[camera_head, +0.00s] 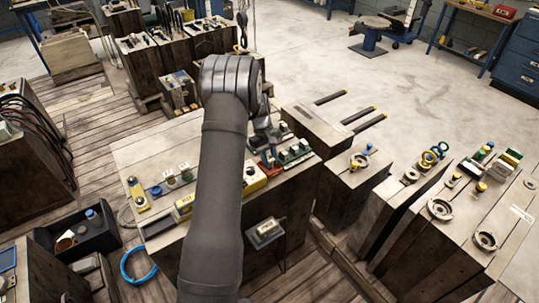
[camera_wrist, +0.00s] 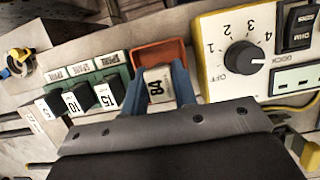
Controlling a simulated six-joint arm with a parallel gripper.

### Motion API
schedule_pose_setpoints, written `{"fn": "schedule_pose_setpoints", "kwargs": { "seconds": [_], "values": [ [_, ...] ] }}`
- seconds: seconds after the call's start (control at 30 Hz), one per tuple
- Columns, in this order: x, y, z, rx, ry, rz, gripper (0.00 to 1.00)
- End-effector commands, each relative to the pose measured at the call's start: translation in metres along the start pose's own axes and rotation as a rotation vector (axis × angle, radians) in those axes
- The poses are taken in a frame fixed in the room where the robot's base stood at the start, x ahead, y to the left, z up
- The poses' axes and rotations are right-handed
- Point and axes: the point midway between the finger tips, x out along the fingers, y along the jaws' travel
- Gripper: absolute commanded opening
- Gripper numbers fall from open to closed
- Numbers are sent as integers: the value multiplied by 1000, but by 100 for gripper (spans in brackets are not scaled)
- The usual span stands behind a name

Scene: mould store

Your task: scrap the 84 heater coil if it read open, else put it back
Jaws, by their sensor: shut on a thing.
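My gripper (camera_wrist: 157,86) is shut on the 84 heater coil (camera_wrist: 157,83), which shows as a pale piece with a black "84" between two blue fingers. The coil is at the near side of an orange-red tray (camera_wrist: 158,54); I cannot tell if it touches the tray. In the head view my gripper (camera_head: 265,143) is over the bench's right part, mostly hidden by my arm, and the tray (camera_head: 268,169) is below it. A yellow-edged tester (camera_wrist: 228,20) stands right of the coil, with a black knob marked OFF and numbers. No reading is visible.
Left of the coil is a green rack (camera_wrist: 66,83) with black pieces labelled 5, 10 and 15. In the head view a black bin (camera_head: 105,238) with small items is at lower left, beside a blue ring (camera_head: 128,273). Other wooden blocks with parts stand to the right.

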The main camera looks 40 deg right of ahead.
Motion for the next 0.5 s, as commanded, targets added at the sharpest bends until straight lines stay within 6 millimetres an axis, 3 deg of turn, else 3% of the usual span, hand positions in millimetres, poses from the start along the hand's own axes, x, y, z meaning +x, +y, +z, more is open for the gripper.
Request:
{"fn": "schedule_pose_setpoints", "kwargs": {
  "seconds": [0.4, 0.43, 0.5],
  "values": [
    [3, 0, -1, 0, 1, 1, 0],
    [3, 0, -1, 0, 1, 1, 31],
    [3, 0, -1, 0, 1, 1, 45]
  ]
}}
